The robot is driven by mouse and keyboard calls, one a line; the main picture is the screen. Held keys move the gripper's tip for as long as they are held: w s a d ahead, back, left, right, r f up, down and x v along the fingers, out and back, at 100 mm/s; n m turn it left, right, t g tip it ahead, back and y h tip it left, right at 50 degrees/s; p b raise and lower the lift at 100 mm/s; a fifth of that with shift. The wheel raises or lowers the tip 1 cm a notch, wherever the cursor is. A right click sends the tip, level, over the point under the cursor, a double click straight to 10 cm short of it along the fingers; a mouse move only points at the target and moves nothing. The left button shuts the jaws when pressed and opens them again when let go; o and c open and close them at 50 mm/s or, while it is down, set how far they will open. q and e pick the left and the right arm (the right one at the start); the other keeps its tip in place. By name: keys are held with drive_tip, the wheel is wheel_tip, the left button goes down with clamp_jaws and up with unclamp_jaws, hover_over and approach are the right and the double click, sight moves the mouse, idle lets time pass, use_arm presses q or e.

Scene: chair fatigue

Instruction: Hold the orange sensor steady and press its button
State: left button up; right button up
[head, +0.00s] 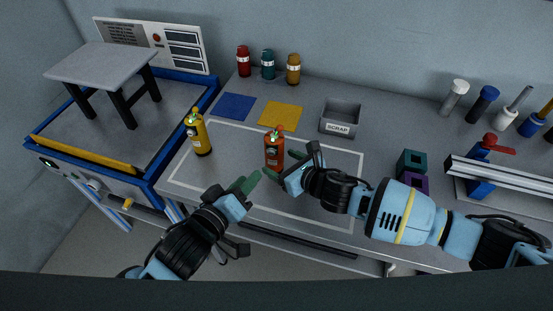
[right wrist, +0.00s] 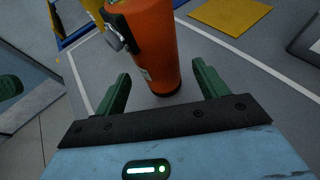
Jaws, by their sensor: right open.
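The orange sensor (head: 273,152) stands upright on the bench inside the white outline. In the right wrist view its orange body (right wrist: 152,45) fills the upper middle, with its top cut off. A dark housing with a silver round part (right wrist: 114,40) sticks out from its left side; I cannot tell whether this is the button. My right gripper (head: 294,166) is open beside the sensor; its green fingers (right wrist: 161,84) point towards the body, one on each side, not closed on it. My left gripper (head: 247,182) is left of and nearer than the sensor, apart from it.
A yellow sensor-like bottle (head: 199,136) stands to the left. Blue (head: 233,106) and yellow (head: 281,115) mats and a scrap bin (head: 340,119) lie behind. Teal (head: 411,162) and purple blocks and a rail fixture (head: 500,172) are on the right. A stool (head: 104,64) stands in the blue-framed rig.

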sight(281, 163)
drive_tip(key=shift+x, duration=1.95)
use_arm(q)
drive_tip(key=shift+c, duration=0.2)
use_arm(e)
drive_tip(key=c, duration=1.1)
use_arm(q)
clamp_jaws()
